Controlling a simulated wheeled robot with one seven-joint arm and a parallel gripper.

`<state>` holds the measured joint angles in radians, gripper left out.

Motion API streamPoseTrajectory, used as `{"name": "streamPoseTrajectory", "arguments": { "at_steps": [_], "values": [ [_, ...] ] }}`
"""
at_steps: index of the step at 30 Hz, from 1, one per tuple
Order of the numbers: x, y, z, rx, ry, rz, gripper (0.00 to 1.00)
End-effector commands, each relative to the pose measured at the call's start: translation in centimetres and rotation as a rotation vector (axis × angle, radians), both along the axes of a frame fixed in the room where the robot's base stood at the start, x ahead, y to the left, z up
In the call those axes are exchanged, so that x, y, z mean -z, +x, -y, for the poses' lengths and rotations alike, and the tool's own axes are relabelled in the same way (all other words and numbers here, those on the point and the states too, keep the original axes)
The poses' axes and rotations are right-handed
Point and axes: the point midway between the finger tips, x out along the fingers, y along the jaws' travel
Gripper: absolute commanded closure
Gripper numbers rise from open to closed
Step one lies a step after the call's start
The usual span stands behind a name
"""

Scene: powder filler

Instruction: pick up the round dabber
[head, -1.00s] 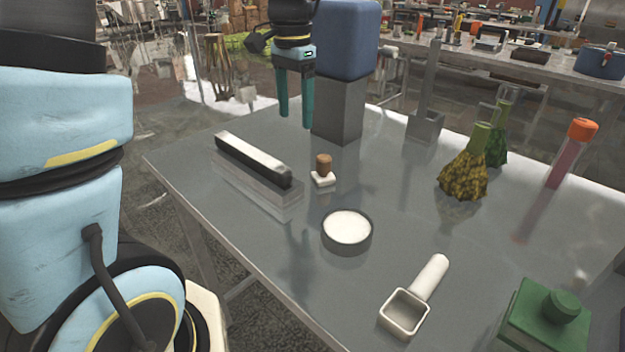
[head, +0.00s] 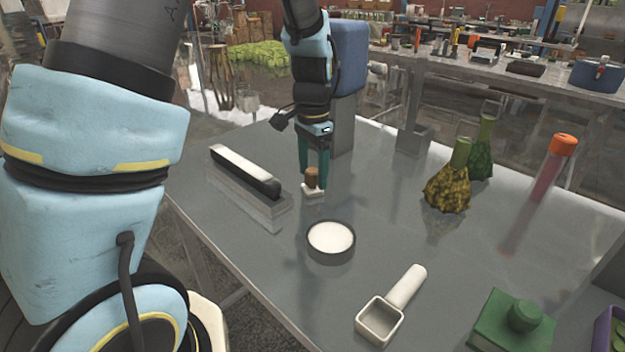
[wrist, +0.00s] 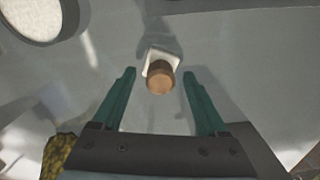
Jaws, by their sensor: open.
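The round dabber (head: 312,179) has a brown cylindrical handle on a small white block-like base and stands upright on the grey table (head: 420,245). My gripper (head: 314,172) is open, its teal fingers pointing down over the table at the dabber. In the head view the fingers overlap the dabber's handle. In the wrist view the dabber (wrist: 160,78) lies centred between the lines of the two fingers (wrist: 158,76), with clear gaps on both sides. I cannot tell from these views how far the handle is between the fingertips.
A long black-and-white bar (head: 245,172) lies left of the dabber. A round dish of white powder (head: 331,238) stands in front. A blue-topped grey block (head: 347,60) stands behind.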

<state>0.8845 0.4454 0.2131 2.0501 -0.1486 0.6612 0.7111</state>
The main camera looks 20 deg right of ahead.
Motion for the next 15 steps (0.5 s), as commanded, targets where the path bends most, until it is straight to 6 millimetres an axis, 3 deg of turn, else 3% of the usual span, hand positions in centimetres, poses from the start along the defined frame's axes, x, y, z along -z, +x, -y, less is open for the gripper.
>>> {"name": "streamPoseTrajectory", "arguments": {
  "at_steps": [8,15],
  "values": [
    [0.54,0.00,-0.01,-0.001,-0.001,0.000,0.24],
    [0.52,0.01,-0.01,0.000,-0.001,0.000,0.49]
  ]
}}
